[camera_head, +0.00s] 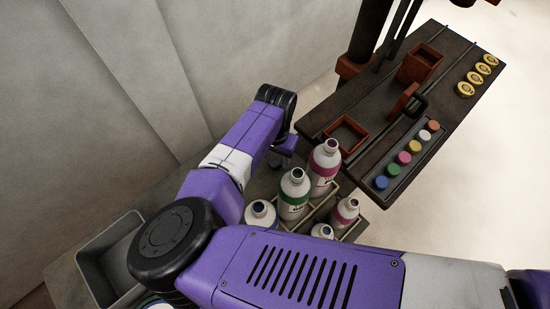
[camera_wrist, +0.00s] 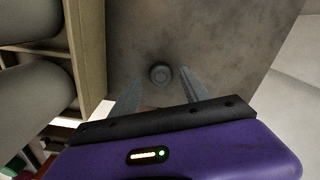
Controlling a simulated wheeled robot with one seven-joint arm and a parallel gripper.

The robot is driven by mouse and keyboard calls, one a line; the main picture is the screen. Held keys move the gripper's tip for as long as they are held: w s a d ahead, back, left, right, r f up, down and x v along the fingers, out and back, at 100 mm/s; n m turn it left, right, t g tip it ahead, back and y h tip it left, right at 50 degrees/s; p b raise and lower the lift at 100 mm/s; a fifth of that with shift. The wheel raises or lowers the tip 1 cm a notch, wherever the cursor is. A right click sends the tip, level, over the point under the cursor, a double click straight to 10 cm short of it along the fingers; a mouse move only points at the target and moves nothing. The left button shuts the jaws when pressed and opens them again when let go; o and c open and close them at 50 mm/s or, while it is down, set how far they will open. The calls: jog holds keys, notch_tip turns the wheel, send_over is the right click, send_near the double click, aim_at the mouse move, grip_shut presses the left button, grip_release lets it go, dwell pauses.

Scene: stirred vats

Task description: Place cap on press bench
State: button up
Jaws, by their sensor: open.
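A small dark grey round cap (camera_wrist: 160,73) lies on a mottled grey tabletop in the wrist view. My gripper (camera_wrist: 160,80) is open, with one finger to each side of the cap and a gap on both sides. In the head view my gripper (camera_head: 286,148) is low behind the bottles, and the cap under it is hidden. The dark press bench (camera_head: 450,60) is at the upper right of the head view, with a row of coloured caps (camera_head: 403,158) in a grey strip.
A divided crate (camera_head: 330,203) of white bottles with coloured labels stands close beside my gripper; its wall (camera_wrist: 88,50) fills the left of the wrist view. A grey tray (camera_head: 92,262) is at lower left. The bench also holds reddish boxes (camera_head: 418,62) and several yellow discs (camera_head: 475,76).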

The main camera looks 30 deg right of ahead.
aim_at(275, 162)
notch_tip(275, 162, up, 10)
jog(key=shift+r+b, duration=0.15)
jog(key=shift+b, duration=0.25)
jog(key=shift+r, duration=0.1)
dwell(0.3)
